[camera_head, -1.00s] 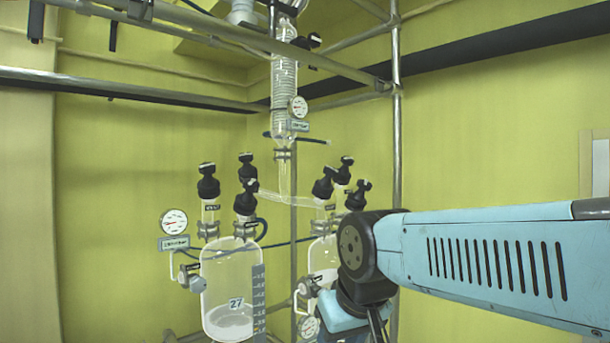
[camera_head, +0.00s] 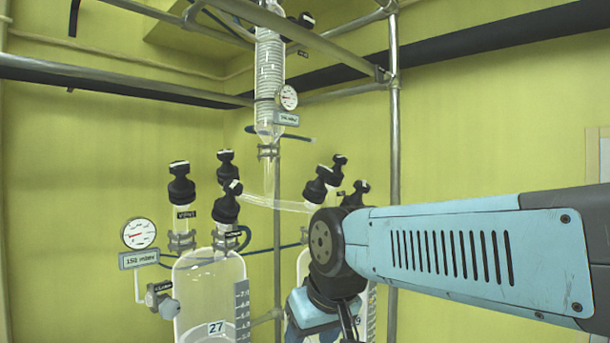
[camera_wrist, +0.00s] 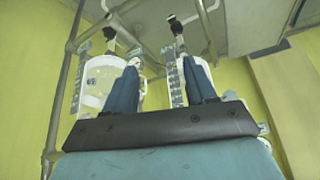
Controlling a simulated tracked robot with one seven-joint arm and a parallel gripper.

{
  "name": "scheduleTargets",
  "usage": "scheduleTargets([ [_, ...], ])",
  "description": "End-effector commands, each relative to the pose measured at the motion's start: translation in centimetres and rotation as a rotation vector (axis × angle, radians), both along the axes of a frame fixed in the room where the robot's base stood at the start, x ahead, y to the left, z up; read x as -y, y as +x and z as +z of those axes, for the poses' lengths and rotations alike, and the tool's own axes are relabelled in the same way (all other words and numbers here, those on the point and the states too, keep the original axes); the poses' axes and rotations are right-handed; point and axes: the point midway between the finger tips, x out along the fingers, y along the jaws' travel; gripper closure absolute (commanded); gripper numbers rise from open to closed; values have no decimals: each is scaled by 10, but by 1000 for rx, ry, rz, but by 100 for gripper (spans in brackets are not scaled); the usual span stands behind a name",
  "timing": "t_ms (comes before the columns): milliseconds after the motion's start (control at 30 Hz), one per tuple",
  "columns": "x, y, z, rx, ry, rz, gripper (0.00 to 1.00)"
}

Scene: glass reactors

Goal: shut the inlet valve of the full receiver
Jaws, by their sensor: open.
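The left glass receiver (camera_head: 207,275), tagged 27 with a graduated scale, shows its upper part in the head view. Black-capped valves stand on its top: one at left (camera_head: 181,185), one at the back (camera_head: 225,168), one in front (camera_head: 227,204). The right receiver (camera_head: 303,262) is mostly hidden behind my arm; black valve knobs (camera_head: 318,185) show above it. Liquid levels are not clear now. In the wrist view, my gripper (camera_wrist: 161,66) is open and empty, its blue fingers in front of two glass vessels, left (camera_wrist: 103,78) and right (camera_wrist: 178,85).
A gauge (camera_head: 139,233) with a 151 mbar display (camera_head: 138,259) stands left of receiver 27. A glass coil condenser (camera_head: 268,75) hangs above, with a second gauge (camera_head: 288,97). Metal frame bars (camera_head: 394,120) cross above and behind. The yellow wall at right is clear.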

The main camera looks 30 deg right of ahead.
Motion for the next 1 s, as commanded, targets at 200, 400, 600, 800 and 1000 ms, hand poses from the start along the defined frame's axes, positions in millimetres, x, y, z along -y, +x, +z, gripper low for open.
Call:
scheduleTargets([
  [200,-2,33,24,-5,144,71,23],
  [400,15,91,72,129,331,183,22],
  [600,69,154,135,411,422,261,22],
  [800,155,199,199,756,363,279,22],
  [1000,225,213,241,992,238,260,22],
])
